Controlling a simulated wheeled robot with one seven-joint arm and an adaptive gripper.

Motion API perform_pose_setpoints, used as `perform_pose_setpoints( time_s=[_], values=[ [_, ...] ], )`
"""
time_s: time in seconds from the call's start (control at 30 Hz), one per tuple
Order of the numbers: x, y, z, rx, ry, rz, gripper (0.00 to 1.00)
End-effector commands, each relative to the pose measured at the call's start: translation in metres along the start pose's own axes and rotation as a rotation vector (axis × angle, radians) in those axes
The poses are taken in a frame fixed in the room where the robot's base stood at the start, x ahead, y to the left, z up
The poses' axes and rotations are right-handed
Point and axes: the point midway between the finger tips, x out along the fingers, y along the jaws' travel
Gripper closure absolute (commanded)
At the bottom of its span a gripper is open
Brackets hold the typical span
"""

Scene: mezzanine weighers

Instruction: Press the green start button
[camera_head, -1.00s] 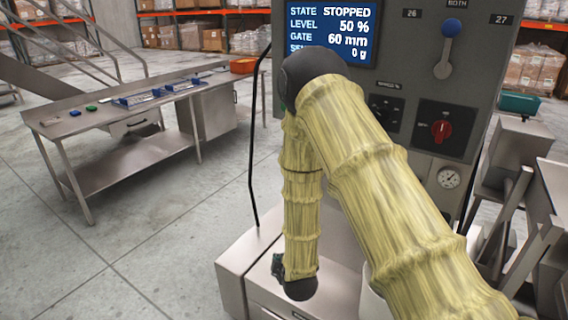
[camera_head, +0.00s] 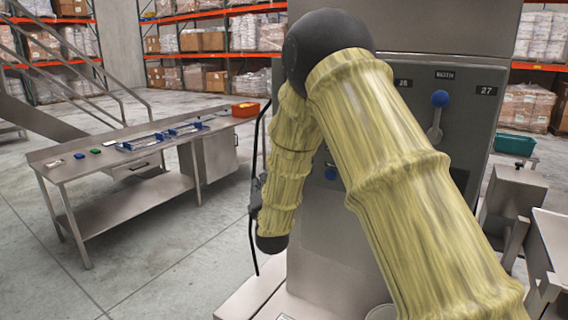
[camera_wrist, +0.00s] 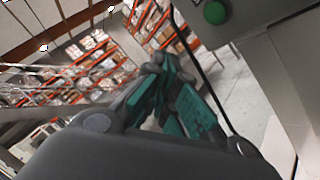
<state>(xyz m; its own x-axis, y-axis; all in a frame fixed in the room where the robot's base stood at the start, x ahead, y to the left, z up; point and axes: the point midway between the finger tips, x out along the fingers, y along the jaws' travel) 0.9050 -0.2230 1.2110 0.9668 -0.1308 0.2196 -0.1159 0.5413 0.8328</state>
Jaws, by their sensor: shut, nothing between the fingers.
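The green button (camera_wrist: 215,12) is a round green cap on a grey panel at the top right of the wrist view. My gripper (camera_wrist: 160,66) is in the middle of that view, its dark, teal-padded fingers together and empty. In the picture, the button lies up and right of the fingertips, and a gap shows between them. In the head view my arm covers much of the machine front, and I cannot make out the green button there.
The grey machine (camera_head: 450,150) carries a blue-knobbed lever (camera_head: 440,98) and a blue button (camera_head: 330,174). A black cable (camera_wrist: 205,75) runs near the fingers. A steel table (camera_head: 80,172) stands left, with clear floor before it. A teal bin (camera_head: 515,144) is at right.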

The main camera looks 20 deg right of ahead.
Motion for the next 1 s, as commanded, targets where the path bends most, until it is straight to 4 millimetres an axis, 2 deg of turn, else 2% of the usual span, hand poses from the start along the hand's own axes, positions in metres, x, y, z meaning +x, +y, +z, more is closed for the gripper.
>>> perform_pose_setpoints(
  time_s=[0.53,1.0],
  values=[
    [0.006,0.001,0.005,-0.009,-0.005,0.007,1.00],
    [0.040,-0.024,0.031,-0.008,-0.006,0.005,1.00]
  ],
)
